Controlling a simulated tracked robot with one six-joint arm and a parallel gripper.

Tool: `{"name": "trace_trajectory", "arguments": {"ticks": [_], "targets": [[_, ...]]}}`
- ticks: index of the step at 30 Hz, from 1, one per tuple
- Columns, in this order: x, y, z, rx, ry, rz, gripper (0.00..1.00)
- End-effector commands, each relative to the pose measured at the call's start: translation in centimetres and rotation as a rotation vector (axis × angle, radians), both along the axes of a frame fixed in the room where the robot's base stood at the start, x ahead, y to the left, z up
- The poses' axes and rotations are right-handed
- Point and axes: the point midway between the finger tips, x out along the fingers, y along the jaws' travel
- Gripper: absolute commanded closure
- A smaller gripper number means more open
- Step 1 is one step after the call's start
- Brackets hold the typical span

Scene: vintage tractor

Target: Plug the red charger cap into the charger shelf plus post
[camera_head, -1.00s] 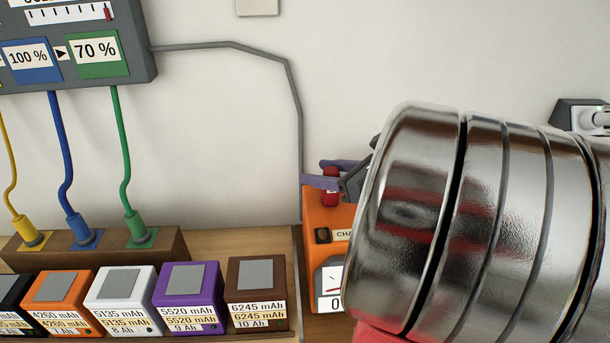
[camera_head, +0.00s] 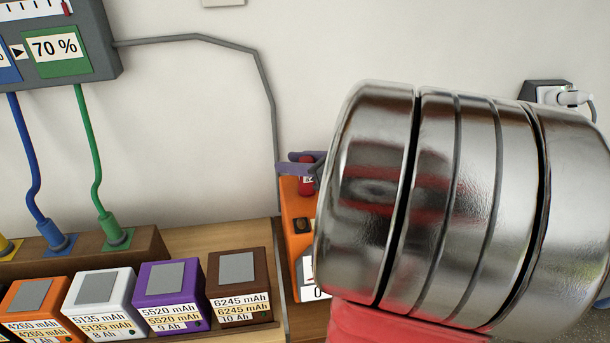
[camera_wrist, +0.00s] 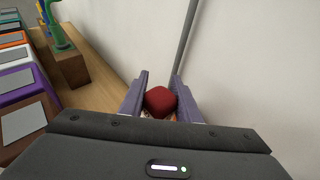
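The red charger cap (camera_head: 307,187) is between the purple fingers of my gripper (camera_head: 302,163), at the top of the orange charger (camera_head: 293,208). In the wrist view, the cap (camera_wrist: 160,102) fills the gap between both fingers, and my gripper (camera_wrist: 160,95) appears shut on it. A little orange shows just below the cap there. My shiny metal wrist covers the right part of the charger in the head view. The plus post is hidden, and I cannot tell whether the cap sits on it or just above.
A row of battery blocks, with a brown one (camera_head: 240,300) nearest the charger, stands at left. Behind them is a brown block (camera_head: 150,243) with cable plugs. A grey conduit (camera_head: 262,80) runs down the wall behind the charger. A wall socket (camera_head: 548,93) is at right.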

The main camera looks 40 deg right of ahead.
Motion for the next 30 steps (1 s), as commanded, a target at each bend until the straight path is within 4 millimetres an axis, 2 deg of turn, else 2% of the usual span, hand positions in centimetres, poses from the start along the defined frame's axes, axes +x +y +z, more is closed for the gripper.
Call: {"name": "trace_trajectory", "arguments": {"ticks": [1, 11, 22, 26, 30], "targets": [[0.0, 0.0, 0.0, 0.0, 0.0, 0.0, 0.74], [0.0, 0.0, 0.0, 0.0, 0.0, 0.0, 0.97], [0.0, 0.0, 0.7, -0.001, -0.001, -0.001, 0.97], [0.0, 0.0, 2.2, -0.004, -0.002, -0.001, 0.97], [0.0, 0.0, 4.6, -0.006, -0.003, 0.0, 0.97]]}}
